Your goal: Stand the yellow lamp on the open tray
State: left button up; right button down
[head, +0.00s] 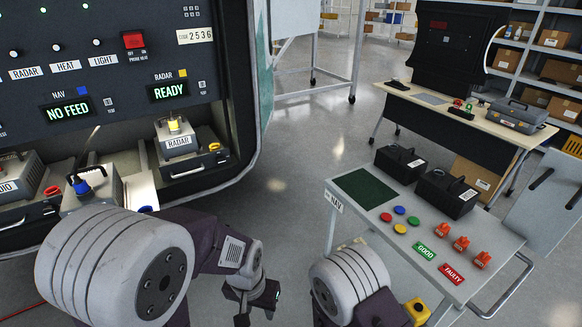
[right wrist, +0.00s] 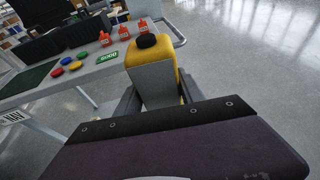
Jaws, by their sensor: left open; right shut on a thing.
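The yellow lamp (right wrist: 180,75), a yellow block with a grey face and a black round top, is held in my right gripper (right wrist: 158,97), between the two dark fingers. In the head view a yellow part of it (head: 416,311) shows at the bottom, past my right arm; the right gripper is hidden there. A pulled-out light grey tray (head: 140,190) sticks out of the panel below the NAV display, beside a grey box with a blue handle (head: 92,186). My left gripper (head: 257,304) is open and empty, low in the middle, over the floor.
The NAV table (head: 345,182) at right holds two black cases (head: 447,192), coloured buttons, and several orange-red bottles (head: 461,244). A RADAR box (head: 175,137) with a yellow handle sits in the panel's right bay. Floor (head: 290,150) between panel and table is clear.

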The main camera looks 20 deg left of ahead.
aim_at(143, 190)
jog(key=l+u, duration=0.1)
jog(key=u, duration=0.35)
jog(key=l+u, duration=0.1)
jog(key=u, duration=0.35)
jog(key=l+u, duration=0.1)
jog(key=u, duration=0.35)
jog(key=l+u, duration=0.15)
jog(key=u, duration=0.3)
jog(key=l+u, duration=0.1)
jog(key=u, duration=0.35)
jog(key=l+u, duration=0.1)
jog(key=u, duration=0.85)
jog(key=k+l, duration=0.05)
